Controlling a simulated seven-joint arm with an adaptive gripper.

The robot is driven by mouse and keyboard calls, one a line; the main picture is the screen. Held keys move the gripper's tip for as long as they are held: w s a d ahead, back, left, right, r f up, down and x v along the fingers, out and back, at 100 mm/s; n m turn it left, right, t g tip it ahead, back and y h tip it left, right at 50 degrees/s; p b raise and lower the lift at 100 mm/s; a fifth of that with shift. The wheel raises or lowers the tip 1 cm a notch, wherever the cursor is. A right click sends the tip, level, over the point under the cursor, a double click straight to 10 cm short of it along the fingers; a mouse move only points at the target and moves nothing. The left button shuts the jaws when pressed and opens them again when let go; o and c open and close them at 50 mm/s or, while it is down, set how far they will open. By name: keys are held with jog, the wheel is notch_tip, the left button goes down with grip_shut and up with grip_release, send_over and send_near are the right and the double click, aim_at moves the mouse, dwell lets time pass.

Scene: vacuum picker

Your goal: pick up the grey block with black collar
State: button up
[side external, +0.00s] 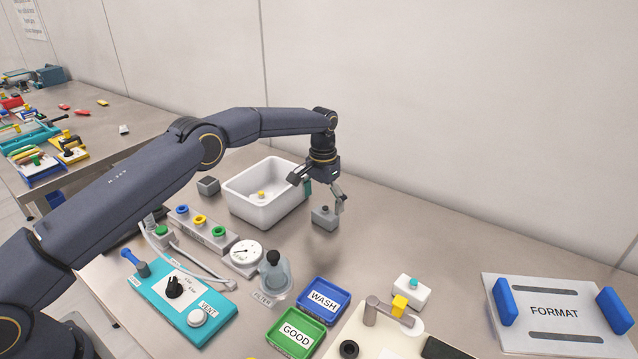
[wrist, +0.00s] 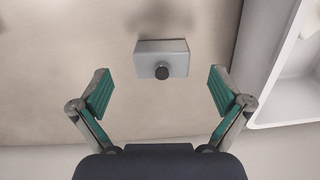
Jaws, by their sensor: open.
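The grey block with a black collar (side external: 324,218) is below my gripper (side external: 319,192) in the side view, right of the white bin. In the wrist view the block (wrist: 148,48) has a round black piece on its near side, centred left to right. My gripper (wrist: 160,85) is open there, with one green-padded finger to each side. The block appears a little beyond the fingertips, with clear gaps on both sides. Nothing is held. I cannot tell whether the block's underside touches the table.
A white bin (side external: 238,203) with a yellow piece inside stands left of the block; its edge (wrist: 262,110) shows at right in the wrist view. Table right of the block is clear.

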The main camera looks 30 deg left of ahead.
aim_at(323, 214)
notch_tip(323, 214, down, 5)
jog(key=shift+w+f, duration=0.1)
jog(key=c, duration=1.2)
jog(key=shift+c, duration=0.2)
